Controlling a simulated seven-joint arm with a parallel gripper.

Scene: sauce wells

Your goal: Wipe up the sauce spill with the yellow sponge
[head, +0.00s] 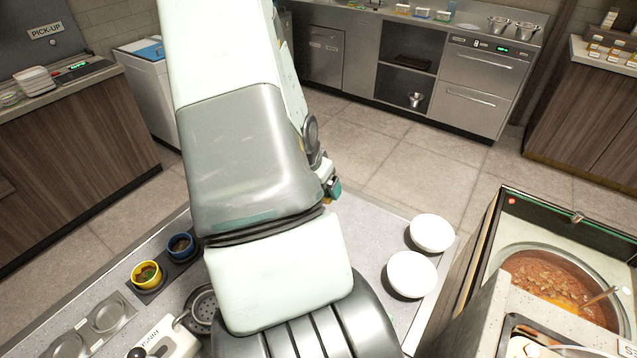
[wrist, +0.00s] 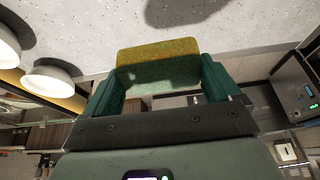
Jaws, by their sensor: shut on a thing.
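In the wrist view the yellow sponge (wrist: 157,49) sits between the two dark green fingers of my gripper (wrist: 160,72), which is shut on it. Its yellow face shows above a greener, shaded part. The sponge is above the speckled grey counter (wrist: 100,30); I cannot tell whether it touches it. A dark grey rounded patch on the counter at the top edge looks like a shadow. In the head view my arm covers the middle of the counter, and only a small part of my gripper (head: 332,188) shows past it. I see no sauce spill in either view.
Two white bowls (head: 432,233) (head: 412,274) stand at the counter's right end. A blue cup (head: 181,247) and a yellow cup (head: 146,275) stand left of my arm. A pot of red sauce (head: 560,285) is at the far right. Tiled floor lies beyond the counter.

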